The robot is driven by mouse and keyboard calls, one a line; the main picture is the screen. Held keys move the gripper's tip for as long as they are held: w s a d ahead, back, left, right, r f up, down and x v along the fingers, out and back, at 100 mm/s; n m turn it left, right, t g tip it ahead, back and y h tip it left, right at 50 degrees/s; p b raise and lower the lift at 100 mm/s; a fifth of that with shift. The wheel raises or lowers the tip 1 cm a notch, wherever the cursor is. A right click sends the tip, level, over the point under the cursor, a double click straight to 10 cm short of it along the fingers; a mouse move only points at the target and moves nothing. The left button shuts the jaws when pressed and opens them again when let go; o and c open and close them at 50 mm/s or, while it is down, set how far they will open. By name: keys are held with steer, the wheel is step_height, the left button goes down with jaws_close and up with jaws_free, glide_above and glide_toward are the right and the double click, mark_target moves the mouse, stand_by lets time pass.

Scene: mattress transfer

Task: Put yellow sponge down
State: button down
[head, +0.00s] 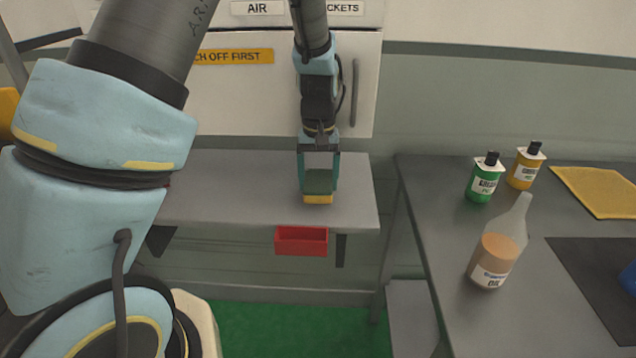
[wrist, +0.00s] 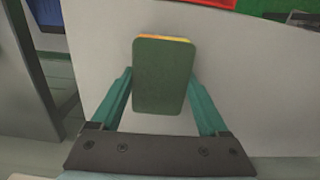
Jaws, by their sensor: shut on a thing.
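The sponge (head: 318,199) has a dark green face and a yellow layer. It is between the fingers of my gripper (head: 318,180), over the grey shelf (head: 230,190) below the white cabinet. My gripper is shut on it. In the wrist view the sponge (wrist: 163,76) shows its green side, with a thin yellow edge at the top, between the two teal fingers (wrist: 162,100). The grey surface lies behind it. I cannot tell whether the sponge touches the shelf.
A red bin (head: 301,241) hangs at the shelf's front edge. On the right, a dark table (head: 440,230) carries a green bottle (head: 484,180), a yellow bottle (head: 526,166), an oil bottle (head: 499,250) and a yellow cloth (head: 598,190). The shelf beside the gripper is clear.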

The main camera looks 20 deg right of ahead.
mark_target(318, 179)
steer(key=shift+f+p, duration=0.4)
steer(key=shift+f, duration=0.85)
steer(key=shift+f, duration=0.2)
jaws_free()
step_height(318, 179, up, 12)
steer(key=b, duration=0.3)
steer(key=shift+w+r+b, duration=0.1)
steer(key=shift+r+b, duration=0.15)
steer(key=shift+b, duration=0.1)
steer(key=w+a+f+n, duration=0.1)
steer(key=w+a+n, duration=0.1)
steer(key=a, duration=1.5)
steer(key=s+a+f+n+t, duration=0.1)
steer(key=s+a, duration=0.5)
steer(key=a, duration=0.7)
steer(key=shift+s+a+f+t, duration=0.15)
steer(key=shift+f+t, duration=0.3)
steer(key=shift+t, duration=0.05)
